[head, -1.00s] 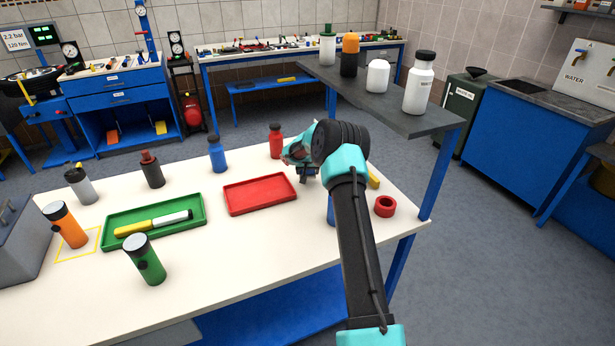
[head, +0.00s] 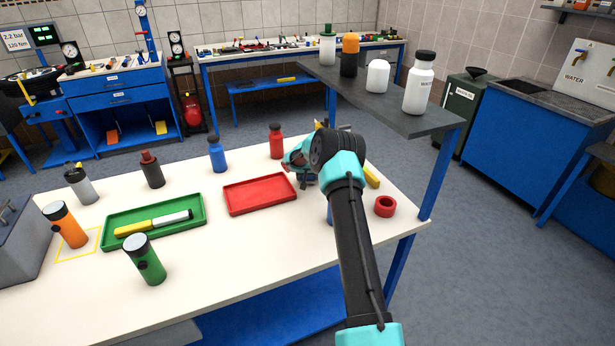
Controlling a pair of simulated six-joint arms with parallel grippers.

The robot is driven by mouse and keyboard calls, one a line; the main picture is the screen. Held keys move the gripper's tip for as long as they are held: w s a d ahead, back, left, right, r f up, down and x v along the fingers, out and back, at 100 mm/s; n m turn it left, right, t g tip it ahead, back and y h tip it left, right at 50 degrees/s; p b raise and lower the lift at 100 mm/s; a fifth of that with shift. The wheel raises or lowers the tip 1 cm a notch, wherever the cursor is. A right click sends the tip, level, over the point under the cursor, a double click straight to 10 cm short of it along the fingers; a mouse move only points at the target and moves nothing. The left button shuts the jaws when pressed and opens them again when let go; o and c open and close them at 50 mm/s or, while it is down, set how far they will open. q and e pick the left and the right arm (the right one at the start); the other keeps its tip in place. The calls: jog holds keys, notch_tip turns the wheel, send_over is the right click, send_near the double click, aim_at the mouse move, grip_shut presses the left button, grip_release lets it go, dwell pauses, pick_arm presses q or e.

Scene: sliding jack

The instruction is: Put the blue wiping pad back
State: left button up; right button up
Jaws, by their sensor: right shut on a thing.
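My right gripper (head: 302,172) is low over the white table (head: 260,240), just right of the red tray (head: 262,193). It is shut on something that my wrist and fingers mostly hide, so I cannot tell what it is. A small blue patch (head: 330,212) shows at the left edge of my right forearm, near the table's right side. My arm covers most of it, and I cannot tell whether it is the blue wiping pad. No pad shows clearly elsewhere on the table. The red tray looks empty. My left gripper is not in view.
A red bottle (head: 276,141) and a blue bottle (head: 217,154) stand behind the red tray. A green tray (head: 190,225) holds a yellow-and-white tool. A red ring (head: 385,206) and a yellow item (head: 372,177) lie right of my arm. A grey shelf (head: 385,110) with bottles overhangs the back right.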

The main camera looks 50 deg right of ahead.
jog(key=shift+f, duration=0.1)
jog(key=o, duration=0.9)
jog(key=shift+r, duration=0.45)
jog(key=v, duration=1.1)
jog(key=shift+r, duration=0.15)
jog(key=shift+a, duration=0.1)
